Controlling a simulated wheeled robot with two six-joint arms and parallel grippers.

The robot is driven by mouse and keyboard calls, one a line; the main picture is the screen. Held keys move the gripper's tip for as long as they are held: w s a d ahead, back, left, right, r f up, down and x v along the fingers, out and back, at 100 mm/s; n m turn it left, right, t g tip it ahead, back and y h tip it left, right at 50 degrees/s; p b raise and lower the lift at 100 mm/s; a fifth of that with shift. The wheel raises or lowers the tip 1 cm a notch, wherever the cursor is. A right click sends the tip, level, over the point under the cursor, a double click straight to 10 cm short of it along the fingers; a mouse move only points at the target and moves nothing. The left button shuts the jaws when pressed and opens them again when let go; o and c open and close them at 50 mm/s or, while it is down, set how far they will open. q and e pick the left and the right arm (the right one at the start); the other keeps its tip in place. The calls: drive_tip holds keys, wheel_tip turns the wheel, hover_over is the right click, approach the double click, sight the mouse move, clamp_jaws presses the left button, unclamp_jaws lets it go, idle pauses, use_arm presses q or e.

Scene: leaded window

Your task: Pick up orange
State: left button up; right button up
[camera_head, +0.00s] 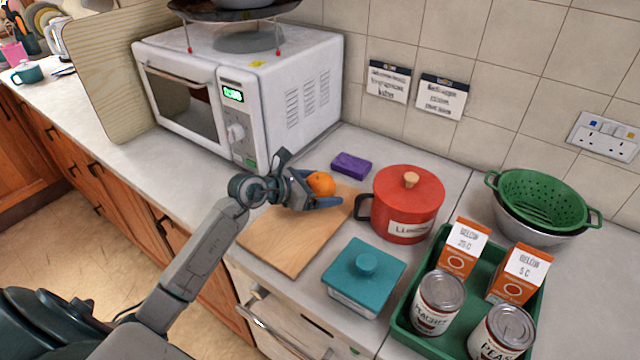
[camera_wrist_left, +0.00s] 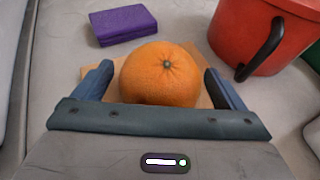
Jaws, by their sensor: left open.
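The orange (camera_head: 321,184) is on or just above the wooden board (camera_head: 291,244); I cannot tell which. My left gripper (camera_head: 325,190) is open, with its fingers on either side of the orange. In the left wrist view the orange (camera_wrist_left: 161,74) sits between the two blue fingers of the gripper (camera_wrist_left: 160,85), with a small gap showing at each side. The lower part of the orange is hidden by the gripper's body. My right gripper is not in view.
A red pot (camera_head: 408,205) stands close right of the gripper. A purple sponge (camera_head: 351,164) lies behind it. A teal lidded dish (camera_head: 364,277) is in front, and a green tray (camera_head: 405,337) with cans and cartons is at right. A white microwave (camera_head: 290,95) stands behind left.

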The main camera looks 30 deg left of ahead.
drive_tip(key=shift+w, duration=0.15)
use_arm(q)
drive_tip(key=shift+c, duration=1.1)
drive_tip(key=c, duration=0.9)
drive_tip(key=shift+c, duration=0.2)
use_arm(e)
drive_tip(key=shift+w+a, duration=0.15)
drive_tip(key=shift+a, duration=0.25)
use_arm(q)
drive_tip(key=shift+r, duration=0.1)
